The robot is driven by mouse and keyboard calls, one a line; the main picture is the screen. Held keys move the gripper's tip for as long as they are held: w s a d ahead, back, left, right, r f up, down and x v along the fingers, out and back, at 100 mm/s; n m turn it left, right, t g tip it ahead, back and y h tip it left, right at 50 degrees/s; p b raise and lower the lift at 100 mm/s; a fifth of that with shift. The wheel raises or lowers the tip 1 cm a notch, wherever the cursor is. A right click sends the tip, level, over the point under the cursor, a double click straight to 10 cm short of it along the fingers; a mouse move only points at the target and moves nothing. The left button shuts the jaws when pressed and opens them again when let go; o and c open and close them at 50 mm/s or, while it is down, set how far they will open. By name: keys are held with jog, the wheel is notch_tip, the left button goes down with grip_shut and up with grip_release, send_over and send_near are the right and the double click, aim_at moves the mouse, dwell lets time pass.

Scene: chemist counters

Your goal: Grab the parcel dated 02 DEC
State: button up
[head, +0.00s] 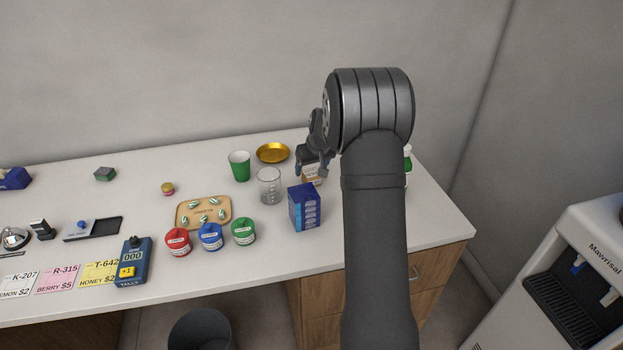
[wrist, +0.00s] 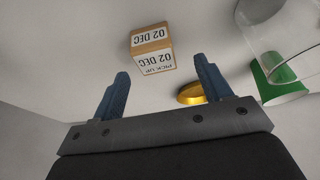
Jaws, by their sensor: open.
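The parcel (wrist: 151,48) is a small tan box with white labels reading "02 DEC" and "PICK UP", upside down in the wrist view. It stands on the counter ahead of my gripper (wrist: 160,82), roughly between the two blue fingertips and apart from them. The fingers are open with nothing between them. In the head view the parcel (head: 312,174) shows only in part, behind the gripper (head: 311,168) and beside my arm, which hides the rest.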

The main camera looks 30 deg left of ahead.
aim_at(312, 173)
jog(key=x, duration=0.5)
jog(key=shift+w+d, duration=0.2)
jog(key=shift+d, duration=0.05)
jog(key=shift+c, duration=0.4)
jog(key=c, duration=1)
